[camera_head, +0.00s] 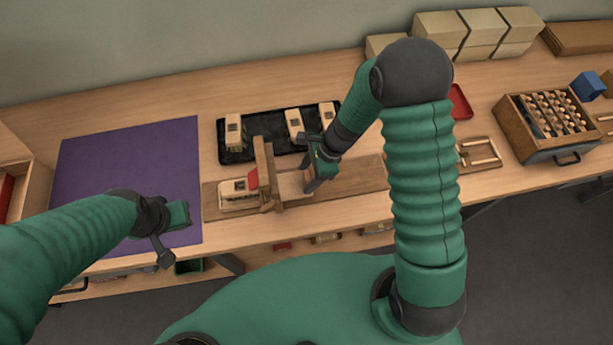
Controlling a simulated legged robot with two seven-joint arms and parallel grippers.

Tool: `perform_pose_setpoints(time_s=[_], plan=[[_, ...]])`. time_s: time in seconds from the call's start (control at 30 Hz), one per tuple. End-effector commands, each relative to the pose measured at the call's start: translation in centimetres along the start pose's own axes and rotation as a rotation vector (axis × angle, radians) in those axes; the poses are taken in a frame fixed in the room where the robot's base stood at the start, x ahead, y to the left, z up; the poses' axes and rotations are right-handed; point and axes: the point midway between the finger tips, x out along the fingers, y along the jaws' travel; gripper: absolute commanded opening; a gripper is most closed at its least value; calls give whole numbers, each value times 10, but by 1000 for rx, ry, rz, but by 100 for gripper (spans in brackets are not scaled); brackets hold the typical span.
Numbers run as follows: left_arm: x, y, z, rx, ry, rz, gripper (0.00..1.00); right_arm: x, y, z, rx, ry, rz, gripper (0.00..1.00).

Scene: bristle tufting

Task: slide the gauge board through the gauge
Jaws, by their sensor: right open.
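The gauge (265,172) is an upright wooden frame standing across a long wooden base (345,180) near the front of the bench. A pale block (238,197) with a dark square opening and a red piece lies on the base left of the gauge. A flat pale board (293,186) lies just right of the gauge; I cannot tell which of these is the gauge board. My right gripper (314,178) is open, pointing down beside the pale board's right end; contact is unclear. My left gripper (172,230) hangs over the front of the purple mat, apart from the gauge.
A black tray (262,124) with similar pale blocks lies behind the gauge. The purple mat (125,165) is bare at left. A wooden rack (548,125), a red tray (460,102) and a blue box (587,85) stand at right. Pale boxes (465,35) line the back.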

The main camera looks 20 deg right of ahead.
Motion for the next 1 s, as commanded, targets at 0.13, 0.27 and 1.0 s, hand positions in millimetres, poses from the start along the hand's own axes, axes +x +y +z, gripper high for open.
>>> perform_pose_setpoints(time_s=[0.13,0.27,1.0], plan=[[1,0,0,0,0,0,0,10,0,0,0,0,-1,58],[1,0,0,0,0,0,0,10,0,0,0,0,-1,58],[1,0,0,0,0,0,0,9,-1,0,-1,0,-1,0]])
